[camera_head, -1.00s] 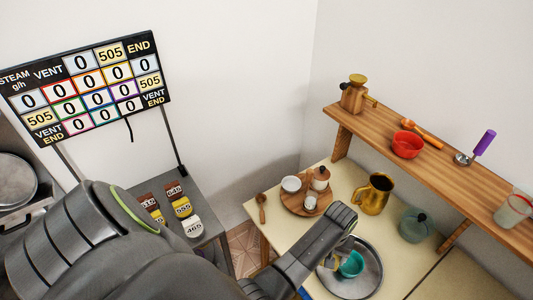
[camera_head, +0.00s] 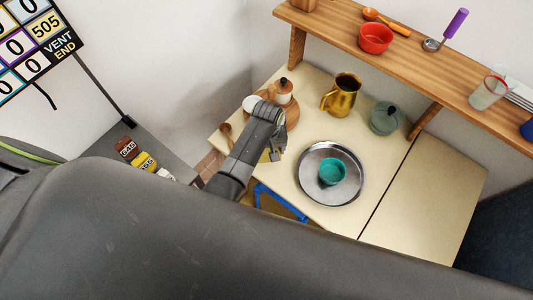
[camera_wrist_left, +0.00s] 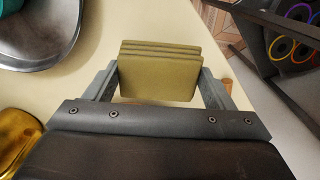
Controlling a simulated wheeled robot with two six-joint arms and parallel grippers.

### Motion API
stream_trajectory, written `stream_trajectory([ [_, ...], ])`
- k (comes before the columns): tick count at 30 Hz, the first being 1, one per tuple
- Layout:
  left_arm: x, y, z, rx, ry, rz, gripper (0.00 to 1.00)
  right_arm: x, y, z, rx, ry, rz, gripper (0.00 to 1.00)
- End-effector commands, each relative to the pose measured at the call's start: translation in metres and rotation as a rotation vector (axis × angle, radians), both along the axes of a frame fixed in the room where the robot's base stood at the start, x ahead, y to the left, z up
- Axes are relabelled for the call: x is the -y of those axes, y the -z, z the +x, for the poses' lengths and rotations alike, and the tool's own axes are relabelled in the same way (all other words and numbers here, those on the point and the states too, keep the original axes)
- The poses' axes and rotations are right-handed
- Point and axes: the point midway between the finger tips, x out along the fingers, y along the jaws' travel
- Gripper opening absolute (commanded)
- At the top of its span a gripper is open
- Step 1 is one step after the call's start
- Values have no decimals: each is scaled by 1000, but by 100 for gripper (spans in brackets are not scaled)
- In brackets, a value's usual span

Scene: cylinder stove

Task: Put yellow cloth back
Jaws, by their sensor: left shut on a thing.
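The yellow cloth (camera_wrist_left: 160,72) is a folded, layered olive-yellow pad between the two fingers of my left gripper in the left wrist view. My left gripper (camera_wrist_left: 158,82) is shut on it, with a finger against each side. In the head view my left gripper (camera_head: 276,151) is over the left part of the cream table, in front of the wooden tray. Only a small bit of the cloth (camera_head: 265,157) shows there beside the fingers. I cannot tell whether the cloth touches the table. My right gripper is not in view.
A round metal tray (camera_head: 305,180) with a teal cup (camera_head: 332,171) stands right of my gripper. A gold jug (camera_head: 342,96), a grey-green lidded pot (camera_head: 385,118) and a wooden tray (camera_head: 292,110) stand behind. A shelf (camera_head: 400,62) runs above. The right tabletop is bare.

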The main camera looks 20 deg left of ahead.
Motion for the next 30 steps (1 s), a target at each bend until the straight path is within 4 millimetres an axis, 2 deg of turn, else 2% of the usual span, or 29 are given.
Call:
stream_trajectory([
  [9,-1,36,0,-1,1,0,52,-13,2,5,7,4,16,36],
  [23,0,45,0,0,0,0,52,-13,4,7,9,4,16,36],
  [24,0,44,0,0,0,0,79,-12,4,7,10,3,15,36],
  [28,0,44,0,0,0,0,96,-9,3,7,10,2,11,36],
  [30,-1,44,0,0,0,0,98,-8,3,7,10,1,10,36],
])
